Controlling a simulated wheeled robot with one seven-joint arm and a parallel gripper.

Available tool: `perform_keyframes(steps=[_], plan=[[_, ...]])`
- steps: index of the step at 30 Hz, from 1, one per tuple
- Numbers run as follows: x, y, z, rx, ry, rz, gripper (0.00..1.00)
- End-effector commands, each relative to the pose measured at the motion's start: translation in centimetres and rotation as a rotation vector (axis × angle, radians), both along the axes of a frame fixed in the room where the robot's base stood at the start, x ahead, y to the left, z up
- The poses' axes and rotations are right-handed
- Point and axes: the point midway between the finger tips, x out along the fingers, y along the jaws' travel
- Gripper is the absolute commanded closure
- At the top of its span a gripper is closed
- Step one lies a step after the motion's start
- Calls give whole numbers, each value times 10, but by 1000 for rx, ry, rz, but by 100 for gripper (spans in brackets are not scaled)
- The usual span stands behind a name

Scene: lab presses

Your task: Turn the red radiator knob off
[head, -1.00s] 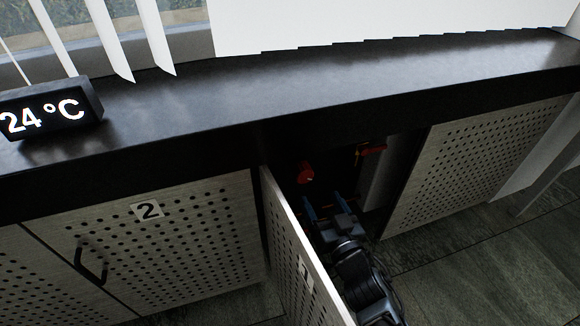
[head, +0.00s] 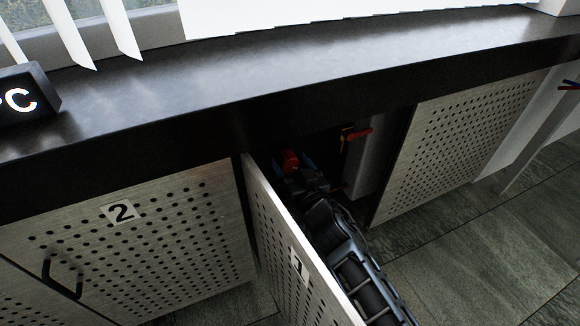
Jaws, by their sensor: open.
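Whether the fingers touch the knob is not clear. A red handle with a yellow part (head: 357,134) sits to the right, further along inside the cabinet.
The open cabinet door marked 1 (head: 285,240) stands close to the left of my arm. A closed door marked 2 (head: 150,235) is further left. Another perforated panel (head: 460,130) borders the opening on the right. The counter (head: 250,90) overhangs above.

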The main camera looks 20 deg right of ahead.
Motion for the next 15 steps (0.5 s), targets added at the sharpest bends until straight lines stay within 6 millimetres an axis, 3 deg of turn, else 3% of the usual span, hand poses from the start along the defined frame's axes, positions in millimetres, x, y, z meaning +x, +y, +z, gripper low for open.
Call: perform_keyframes(steps=[4, 15], plan=[[0, 0, 0, 0, 0, 0, 27], [0, 0, 0, 0, 0, 0, 62]])
